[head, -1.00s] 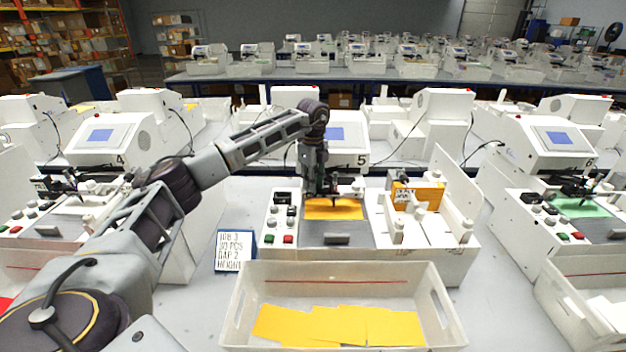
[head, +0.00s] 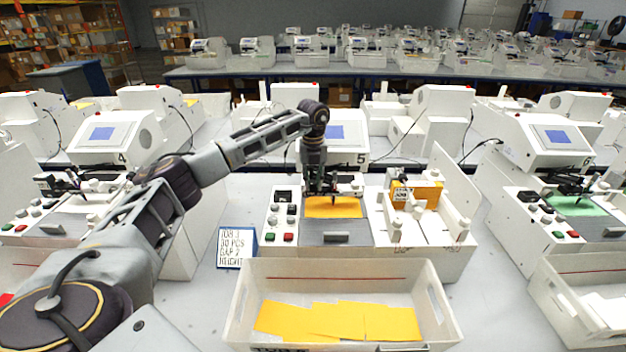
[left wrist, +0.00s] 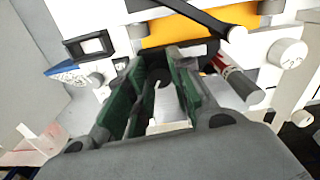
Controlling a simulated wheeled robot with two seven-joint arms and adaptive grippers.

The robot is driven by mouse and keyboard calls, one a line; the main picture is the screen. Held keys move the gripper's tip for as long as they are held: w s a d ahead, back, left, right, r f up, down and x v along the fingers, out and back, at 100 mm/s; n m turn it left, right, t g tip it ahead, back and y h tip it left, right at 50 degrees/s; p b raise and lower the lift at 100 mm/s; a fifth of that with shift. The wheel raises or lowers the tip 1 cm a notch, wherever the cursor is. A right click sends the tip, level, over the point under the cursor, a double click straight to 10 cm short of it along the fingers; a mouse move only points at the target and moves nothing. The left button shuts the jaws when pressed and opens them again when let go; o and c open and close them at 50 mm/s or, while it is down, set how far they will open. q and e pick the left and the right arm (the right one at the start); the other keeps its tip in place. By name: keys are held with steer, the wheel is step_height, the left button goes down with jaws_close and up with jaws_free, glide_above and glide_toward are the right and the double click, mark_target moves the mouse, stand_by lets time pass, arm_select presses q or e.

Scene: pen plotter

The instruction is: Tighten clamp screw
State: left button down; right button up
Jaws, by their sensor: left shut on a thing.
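Plotter number 5 (head: 342,157) stands in the middle of the head view, with a yellow card (head: 333,208) on its bed. My left gripper (head: 319,188) points down at the pen carriage above the card. In the left wrist view my left gripper's green-padded fingers (left wrist: 160,72) are closed around the clamp screw, which is mostly hidden between them. My right gripper is not in view.
A white bin (head: 340,283) with yellow cards stands in front of the plotter. A job sign (head: 236,247) stands left of it. Control buttons (head: 281,222) flank the bed on the left. A tray with a yellow box (head: 417,193) and tall white panels is on the right.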

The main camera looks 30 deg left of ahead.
mark_target(313, 183)
arm_select(q)
steer(key=shift+m, duration=1.5)
steer(key=c, duration=1.2)
jaws_free()
steer(key=shift+r, duration=0.15)
step_height(313, 183, up, 12)
steer(key=shift+f, duration=0.2)
